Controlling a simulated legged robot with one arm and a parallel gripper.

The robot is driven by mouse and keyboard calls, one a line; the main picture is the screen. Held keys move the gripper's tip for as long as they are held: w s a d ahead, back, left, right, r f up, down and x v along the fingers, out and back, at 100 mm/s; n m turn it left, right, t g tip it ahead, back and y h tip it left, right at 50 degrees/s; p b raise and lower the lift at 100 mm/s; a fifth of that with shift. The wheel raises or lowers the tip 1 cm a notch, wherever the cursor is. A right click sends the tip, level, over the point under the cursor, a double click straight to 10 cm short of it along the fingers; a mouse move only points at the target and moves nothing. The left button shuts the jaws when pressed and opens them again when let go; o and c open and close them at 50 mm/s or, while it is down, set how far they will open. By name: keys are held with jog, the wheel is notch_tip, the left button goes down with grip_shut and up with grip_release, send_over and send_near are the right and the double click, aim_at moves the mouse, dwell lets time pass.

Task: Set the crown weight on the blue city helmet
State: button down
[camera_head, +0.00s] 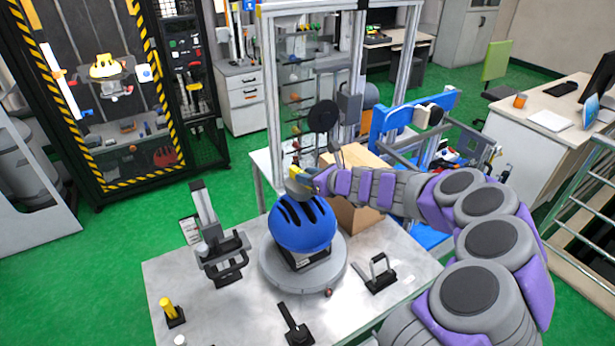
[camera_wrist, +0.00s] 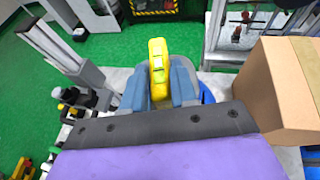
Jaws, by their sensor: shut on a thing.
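The blue city helmet (camera_head: 302,228) sits on a dark block on a round grey plate (camera_head: 333,283) in the middle of the metal table. My gripper (camera_head: 300,180) is at the helmet's top, toward its far left side. In the wrist view, my gripper (camera_wrist: 159,88) is shut on a yellow piece (camera_wrist: 158,55), which I take to be the crown weight. Only a little of the weight shows in the head view. I cannot tell whether it touches the helmet. In the wrist view only a sliver of blue shows beside the fingers.
A cardboard box (camera_head: 352,210) stands right behind the helmet, close to my arm. A grey upright fixture (camera_head: 212,240) stands at left, a clamp (camera_head: 378,273) at right. A yellow-handled tool (camera_head: 170,311) and a black-handled tool (camera_head: 293,325) are near the front.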

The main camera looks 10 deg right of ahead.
aim_at(308, 189)
jog(key=shift+f+b, duration=1.8)
jog(key=shift+s+r+p, duration=0.1)
jog(key=shift+p, duration=0.25)
jog(key=shift+f+b, duration=0.3)
jog(key=shift+f, duration=0.3)
dwell(0.3)
jog(key=c, duration=0.8)
grip_release()
jog(key=p+v, duration=0.4)
jog(key=v, duration=1.3)
jog(key=shift+d, duration=0.2)
jog(key=shift+s+f, duration=0.15)
